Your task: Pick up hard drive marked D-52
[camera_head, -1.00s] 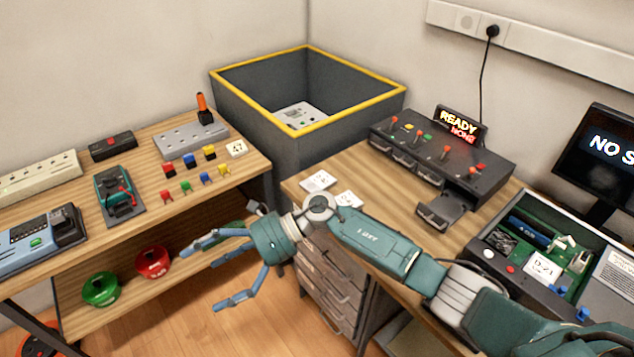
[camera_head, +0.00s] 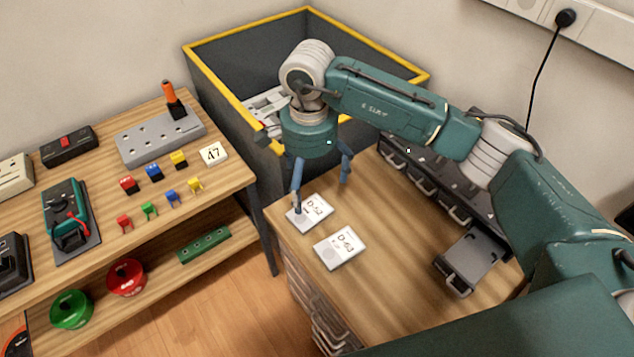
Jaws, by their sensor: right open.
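The hard drive marked D-52 (camera_head: 315,216) is a flat white box lying on the wooden desk, near its left corner. A similar drive marked D-63 (camera_head: 340,248) lies just in front of it, apart from it. My right gripper (camera_head: 320,198) is open above the far side of D-52, its blue fingers pointing down. One finger overlaps the left part of D-52 in the picture; I cannot tell whether it touches. Another finger is beyond the drive to the right. My left gripper is not in view.
A dark bin with a yellow rim (camera_head: 228,98) stands behind the desk. The drive-bay unit (camera_head: 424,185) with an open tray (camera_head: 473,262) is at the right, partly hidden by my arm. A shelf table (camera_head: 100,182) with tools and connectors is at the left. The desk front is clear.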

